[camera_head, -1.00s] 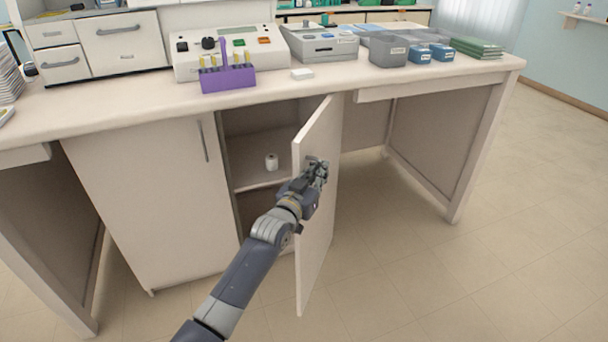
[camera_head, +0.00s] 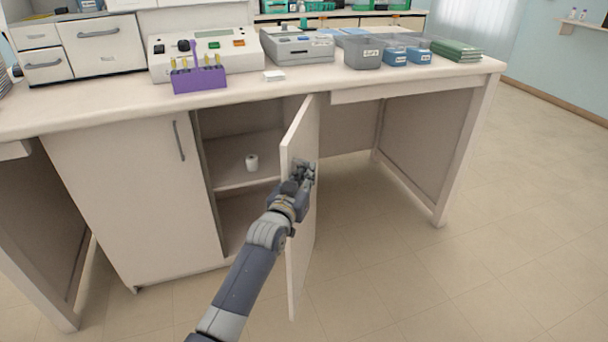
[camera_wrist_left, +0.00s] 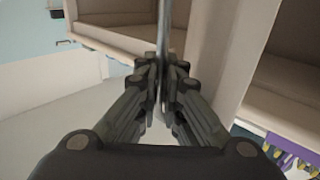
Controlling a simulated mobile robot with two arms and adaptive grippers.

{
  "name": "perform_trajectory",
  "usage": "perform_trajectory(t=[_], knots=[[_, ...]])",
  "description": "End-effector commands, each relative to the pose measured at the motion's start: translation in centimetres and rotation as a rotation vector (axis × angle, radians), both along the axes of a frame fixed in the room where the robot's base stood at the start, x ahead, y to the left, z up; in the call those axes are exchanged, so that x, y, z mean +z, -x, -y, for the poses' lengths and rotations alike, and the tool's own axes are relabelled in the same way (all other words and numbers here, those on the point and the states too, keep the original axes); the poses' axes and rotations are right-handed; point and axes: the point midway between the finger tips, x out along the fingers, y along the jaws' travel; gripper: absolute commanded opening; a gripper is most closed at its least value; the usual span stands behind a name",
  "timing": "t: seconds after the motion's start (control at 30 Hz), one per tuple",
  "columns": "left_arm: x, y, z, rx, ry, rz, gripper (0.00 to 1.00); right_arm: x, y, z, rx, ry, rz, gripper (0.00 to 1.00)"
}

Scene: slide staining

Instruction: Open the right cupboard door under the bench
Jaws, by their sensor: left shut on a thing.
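The right cupboard door (camera_head: 299,240) stands wide open under the bench, swung out toward me, with its free edge facing the camera. My left gripper (camera_head: 306,172) is at the outer face of the door, at its handle. In the left wrist view the left gripper (camera_wrist_left: 162,95) is shut on the thin grey bar handle (camera_wrist_left: 165,30), which runs between its fingers. The handle is hidden by the gripper in the head view. The left cupboard door (camera_head: 130,195) is closed, with a vertical bar handle. My right gripper is not in view.
The bench top (camera_head: 120,108) carries a purple rack (camera_head: 200,79), instruments and grey and blue containers. The floor (camera_head: 400,285) to the right is clear.

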Motion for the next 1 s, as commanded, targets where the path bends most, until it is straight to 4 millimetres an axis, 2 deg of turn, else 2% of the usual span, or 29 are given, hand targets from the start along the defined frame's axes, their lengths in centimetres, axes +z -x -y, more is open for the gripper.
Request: perform_trajectory(t=[0.03, 0.07, 0.1, 0.5, 0.77, 1.0], knots=[[-0.5, 0.7, 1.4, -0.022, 0.011, -0.017, 0.0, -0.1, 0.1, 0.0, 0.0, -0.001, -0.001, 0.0], [-0.5, 0.7, 1.4, -0.022, 0.011, -0.017, 0.0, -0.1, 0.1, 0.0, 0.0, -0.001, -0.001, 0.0], [-0.5, 0.7, 1.4, -0.022, 0.011, -0.017, 0.16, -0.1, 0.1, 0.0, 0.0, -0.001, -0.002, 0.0], [-0.2, 0.5, 1.1, -0.017, 0.005, -0.01, 0.16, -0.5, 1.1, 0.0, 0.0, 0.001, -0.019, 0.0], [-0.1, 0.5, 1.0, -0.016, 0.004, -0.005, 0.16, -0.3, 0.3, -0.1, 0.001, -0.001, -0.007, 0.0], [-0.1, 1.9, 0.2, -0.015, 0.004, -0.003, 0.16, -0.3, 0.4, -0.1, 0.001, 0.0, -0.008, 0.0]])
